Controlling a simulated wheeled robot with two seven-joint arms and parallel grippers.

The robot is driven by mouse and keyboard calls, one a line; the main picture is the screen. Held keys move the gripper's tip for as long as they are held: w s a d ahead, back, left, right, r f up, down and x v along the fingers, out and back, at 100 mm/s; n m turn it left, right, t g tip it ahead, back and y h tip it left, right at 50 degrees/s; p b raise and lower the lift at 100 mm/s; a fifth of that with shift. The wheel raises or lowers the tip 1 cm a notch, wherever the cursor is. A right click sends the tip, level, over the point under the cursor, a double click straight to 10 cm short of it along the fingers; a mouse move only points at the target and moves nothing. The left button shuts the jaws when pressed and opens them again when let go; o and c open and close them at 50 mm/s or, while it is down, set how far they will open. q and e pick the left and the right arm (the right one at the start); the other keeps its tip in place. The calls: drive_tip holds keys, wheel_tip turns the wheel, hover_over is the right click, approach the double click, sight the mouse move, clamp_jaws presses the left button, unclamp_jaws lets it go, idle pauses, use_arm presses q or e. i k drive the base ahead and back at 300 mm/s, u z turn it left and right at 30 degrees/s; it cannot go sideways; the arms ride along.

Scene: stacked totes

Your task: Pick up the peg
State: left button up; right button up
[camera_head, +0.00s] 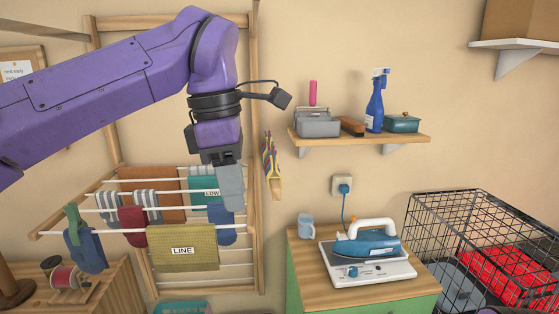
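No peg can be made out for certain. A small green piece (72,216) that may be a peg sits on top of a blue cloth (86,250) at the rack's left front. My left gripper (222,160) points down over the right part of the drying rack (90,233). A grey sock-like cloth (232,188) hangs right below its fingertips. I cannot tell whether the fingers touch it, or whether they are open or shut. My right gripper is not in view.
A yellow-green LINE cloth (183,248) and other cloths hang on the rack. A wire crate (480,207) is at right.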

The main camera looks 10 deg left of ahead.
sight(269, 176)
drive_tip(key=i, duration=0.9)
